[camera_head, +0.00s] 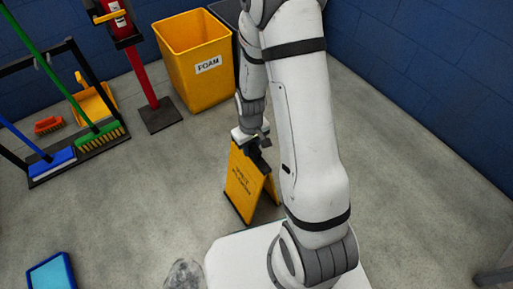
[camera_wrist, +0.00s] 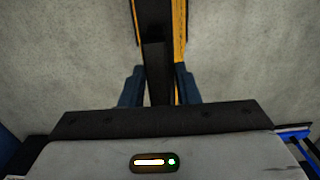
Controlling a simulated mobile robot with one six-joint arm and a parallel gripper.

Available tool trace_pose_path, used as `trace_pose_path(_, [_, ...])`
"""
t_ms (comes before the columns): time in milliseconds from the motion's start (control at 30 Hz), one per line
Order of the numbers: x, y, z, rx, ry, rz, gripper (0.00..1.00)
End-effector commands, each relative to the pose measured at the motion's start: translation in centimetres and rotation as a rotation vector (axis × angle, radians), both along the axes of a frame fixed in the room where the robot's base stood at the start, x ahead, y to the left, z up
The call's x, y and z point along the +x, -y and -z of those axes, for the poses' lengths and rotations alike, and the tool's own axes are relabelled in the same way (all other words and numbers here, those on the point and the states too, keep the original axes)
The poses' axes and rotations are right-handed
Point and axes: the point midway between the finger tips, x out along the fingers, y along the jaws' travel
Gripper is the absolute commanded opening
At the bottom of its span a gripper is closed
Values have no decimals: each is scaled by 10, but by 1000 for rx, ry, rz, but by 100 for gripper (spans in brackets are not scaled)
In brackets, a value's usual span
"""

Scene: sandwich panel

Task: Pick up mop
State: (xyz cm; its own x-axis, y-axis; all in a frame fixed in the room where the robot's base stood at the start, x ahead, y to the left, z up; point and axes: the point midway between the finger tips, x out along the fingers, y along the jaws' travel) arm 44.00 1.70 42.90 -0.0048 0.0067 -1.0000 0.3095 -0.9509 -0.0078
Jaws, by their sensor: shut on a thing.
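My gripper (camera_head: 258,141) is at the top edge of a yellow folding floor sign (camera_head: 243,186), which stands upright on the floor. In the wrist view, my two dark fingers (camera_wrist: 160,88) are shut on the sign's black and yellow top (camera_wrist: 153,50). A long blue-handled tool with a flat blue head (camera_head: 52,163) stands in a black rack at the far left; it may be the mop, but I cannot tell for sure. A green-handled broom (camera_head: 96,134) stands beside it. My gripper is well apart from both.
A yellow bin marked FOAM (camera_head: 196,65) and a red post on a dark base (camera_head: 160,115) stand behind. A yellow dustpan (camera_head: 94,104) and red brush (camera_head: 48,124) are near the rack. A blue tray (camera_head: 52,272) lies front left.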

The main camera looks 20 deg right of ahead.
Motion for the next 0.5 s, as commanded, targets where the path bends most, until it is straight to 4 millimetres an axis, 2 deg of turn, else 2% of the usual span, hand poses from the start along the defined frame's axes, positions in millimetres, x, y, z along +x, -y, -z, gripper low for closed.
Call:
trace_pose_path(367, [1, 0, 5, 0, 2, 0, 0])
trace_pose_path(400, [0, 0, 4, 1, 2, 0, 32])
trace_pose_path(500, [0, 0, 4, 1, 2, 0, 40])
